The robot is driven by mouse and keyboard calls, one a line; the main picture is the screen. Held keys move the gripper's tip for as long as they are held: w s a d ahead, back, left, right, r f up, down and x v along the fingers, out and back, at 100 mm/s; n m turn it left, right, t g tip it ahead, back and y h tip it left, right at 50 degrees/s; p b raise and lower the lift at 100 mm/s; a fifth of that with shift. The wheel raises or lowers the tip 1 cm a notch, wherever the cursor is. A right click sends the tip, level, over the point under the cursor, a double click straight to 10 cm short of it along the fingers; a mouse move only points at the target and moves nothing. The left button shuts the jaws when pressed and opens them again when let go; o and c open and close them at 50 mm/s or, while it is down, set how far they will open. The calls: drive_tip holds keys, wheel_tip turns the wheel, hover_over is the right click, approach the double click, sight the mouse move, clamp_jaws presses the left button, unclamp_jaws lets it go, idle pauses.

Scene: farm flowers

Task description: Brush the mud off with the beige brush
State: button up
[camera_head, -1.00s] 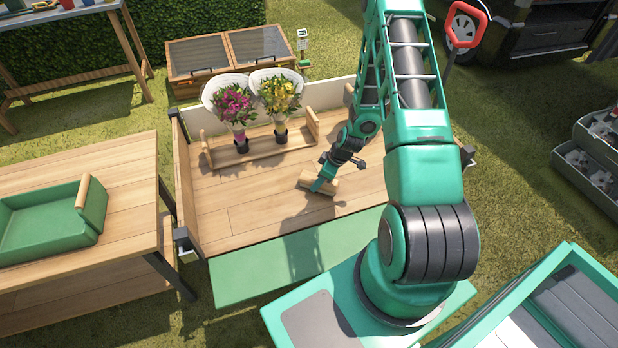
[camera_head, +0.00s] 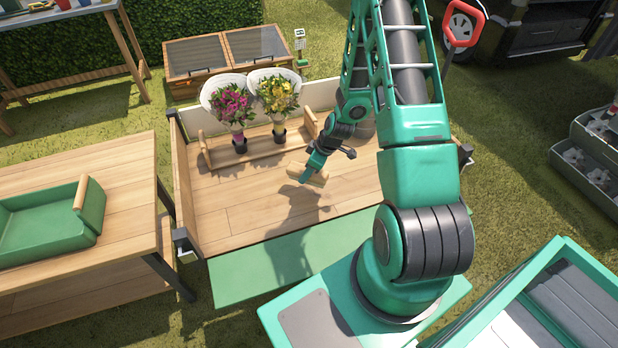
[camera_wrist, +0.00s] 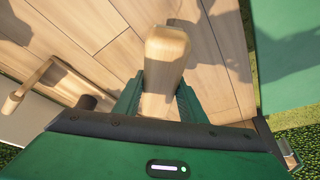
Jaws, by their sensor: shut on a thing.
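My gripper (camera_head: 308,175) is shut on the beige brush (camera_head: 321,179), a pale wooden block, above the plank bed of the cart (camera_head: 235,215). Shadows fall on the planks below and in front of it, and the brush appears raised clear of the bed. In the wrist view the brush's rounded wooden end (camera_wrist: 163,65) sits between both green fingers of my gripper (camera_wrist: 160,100). Its bristle side is hidden. I cannot make out mud clearly on the planks; shadow darkens part of them.
Two wrapped bouquets, pink (camera_head: 235,108) and yellow (camera_head: 278,98), stand in a wooden rack (camera_head: 258,150) at the back of the bed. A wooden table (camera_head: 125,185) with a green tray (camera_head: 90,215) stands left. The bed's front left is clear.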

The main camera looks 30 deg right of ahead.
drive_tip(key=shift+d+r, duration=0.1)
drive_tip(key=shift+r, duration=1)
